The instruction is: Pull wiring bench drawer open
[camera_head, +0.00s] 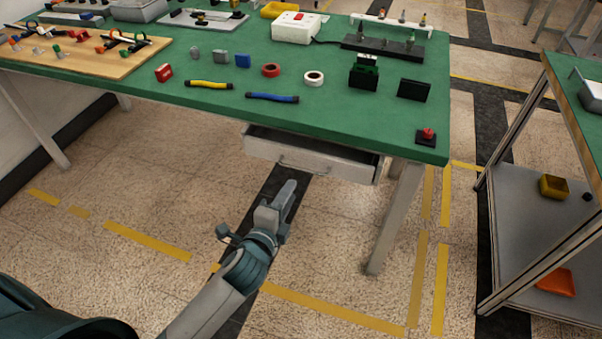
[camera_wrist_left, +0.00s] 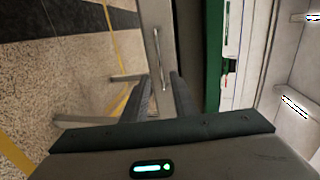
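The wiring bench (camera_head: 215,105) has a green top and pale legs. Its grey drawer (camera_head: 345,169) hangs under the front edge and stands partly out, with a dark strip of its inside showing above the front. A thin bar handle (camera_head: 300,167) is on the drawer front. My left gripper (camera_head: 288,190) is in front of and below the handle, apart from it. In the left wrist view the two fingers (camera_wrist_left: 162,80) are spread with nothing held, and the upright-looking handle (camera_wrist_left: 158,55) lies beyond the gap between their tips. My right gripper is not in view.
A bench leg (camera_head: 395,220) stands right of my gripper. A shelved cart (camera_head: 530,215) is farther right. The floor before the drawer is clear.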

